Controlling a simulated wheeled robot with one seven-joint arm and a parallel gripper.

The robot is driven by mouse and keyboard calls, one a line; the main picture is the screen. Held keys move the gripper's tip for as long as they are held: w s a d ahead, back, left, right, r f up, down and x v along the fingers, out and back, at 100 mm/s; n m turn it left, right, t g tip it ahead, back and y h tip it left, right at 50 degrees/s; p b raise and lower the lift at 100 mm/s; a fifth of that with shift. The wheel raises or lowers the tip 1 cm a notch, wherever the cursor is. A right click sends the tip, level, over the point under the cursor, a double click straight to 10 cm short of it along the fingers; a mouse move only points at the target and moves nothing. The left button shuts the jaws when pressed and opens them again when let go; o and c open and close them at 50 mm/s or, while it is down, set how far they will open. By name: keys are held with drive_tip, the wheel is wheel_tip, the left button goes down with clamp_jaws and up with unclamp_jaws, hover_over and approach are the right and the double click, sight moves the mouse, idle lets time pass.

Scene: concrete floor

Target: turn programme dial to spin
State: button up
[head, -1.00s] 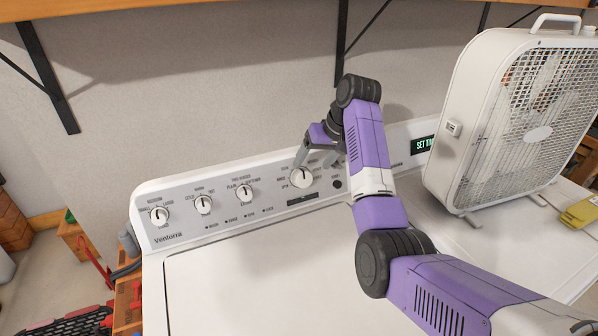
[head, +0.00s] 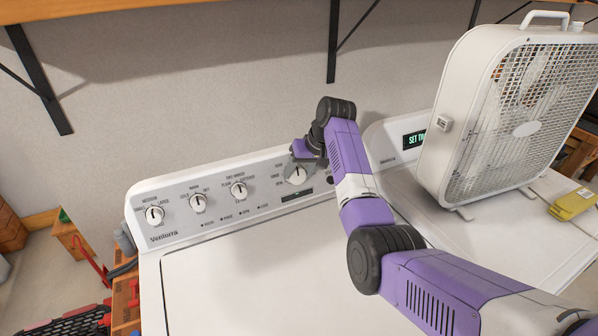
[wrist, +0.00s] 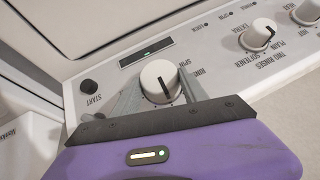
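In the wrist view the dial (wrist: 159,82) stands between the two grey fingers of my gripper (wrist: 160,88), one on each side. The fingers are spread around it; whether they touch it is unclear. The dial's dark pointer line points toward my gripper's palm, upward in the head view. The SPIN label (wrist: 183,66) is beside the dial. In the head view my gripper (head: 300,160) is at the dial, partly hidden by my wrist.
A START button (wrist: 89,87) and a dark display (wrist: 146,53) are near the dial. A box fan (head: 455,130) stands on the neighbouring appliance at right. The washer lid (head: 260,270) is clear.

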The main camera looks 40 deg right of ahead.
drive_tip(key=c, duration=0.6)
